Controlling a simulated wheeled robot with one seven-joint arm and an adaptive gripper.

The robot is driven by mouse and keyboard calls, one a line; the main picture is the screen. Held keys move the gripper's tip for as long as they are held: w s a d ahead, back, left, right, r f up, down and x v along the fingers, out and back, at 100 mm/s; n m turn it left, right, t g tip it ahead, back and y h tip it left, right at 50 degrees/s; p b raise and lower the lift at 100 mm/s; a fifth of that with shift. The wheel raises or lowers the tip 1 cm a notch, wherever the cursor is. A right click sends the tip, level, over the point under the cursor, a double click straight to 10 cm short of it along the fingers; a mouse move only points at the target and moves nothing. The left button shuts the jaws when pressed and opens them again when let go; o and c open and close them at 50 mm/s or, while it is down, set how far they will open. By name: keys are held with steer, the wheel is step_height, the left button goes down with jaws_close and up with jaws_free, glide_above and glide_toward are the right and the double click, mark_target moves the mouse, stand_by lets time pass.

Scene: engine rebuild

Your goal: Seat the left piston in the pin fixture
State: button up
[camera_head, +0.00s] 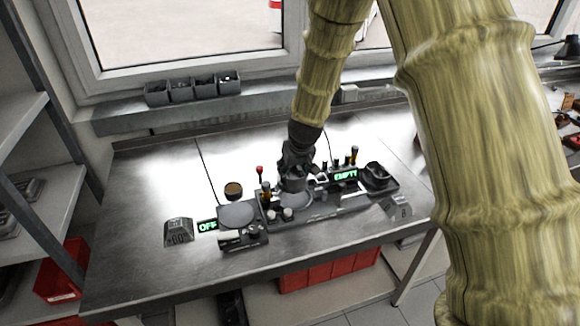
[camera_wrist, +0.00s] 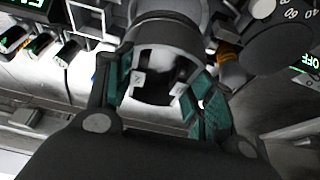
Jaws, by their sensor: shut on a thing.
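My gripper (camera_head: 297,160) is above the middle of the bench equipment, pointing down. In the wrist view its teal-padded fingers (camera_wrist: 165,98) are closed on both sides of a grey cylindrical piston (camera_wrist: 168,28), whose dark hollow shows two pale blocks inside. The piston also shows below my gripper in the head view (camera_head: 293,184), just over a round grey plate (camera_head: 297,200). I cannot tell whether it touches the plate. A unit with a green "EMPTY" display (camera_head: 345,175) is right of my gripper; which part is the pin fixture is not clear.
A heater-like unit with a round plate (camera_head: 237,215) and green "OFF" display (camera_head: 207,226) stands left. A brown-topped round tin (camera_head: 233,189) is behind it. Small upright tools (camera_head: 351,157) and a dark tray (camera_head: 378,180) are right.

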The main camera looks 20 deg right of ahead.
steer(key=shift+s+d+b, duration=0.2)
steer(key=shift+s+b, duration=0.15)
steer(key=shift+s, duration=0.4)
steer(key=shift+s+d+f, duration=0.1)
steer(key=shift+s+f, duration=0.1)
steer(key=shift+f, duration=0.05)
steer(key=b+x, duration=0.1)
steer(key=x, duration=0.2)
steer(key=shift+w+f+b, duration=0.25)
steer(key=shift+w+b, duration=0.15)
steer(key=shift+w, duration=0.05)
steer(key=shift+s+f, duration=0.1)
steer(key=shift+s+b, duration=0.35)
steer(key=shift+s, duration=0.1)
steer(key=shift+w+f, duration=0.2)
steer(key=shift+w, duration=0.1)
steer(key=shift+s+r, duration=0.2)
steer(key=shift+w+f, duration=0.1)
steer(key=shift+f, duration=0.05)
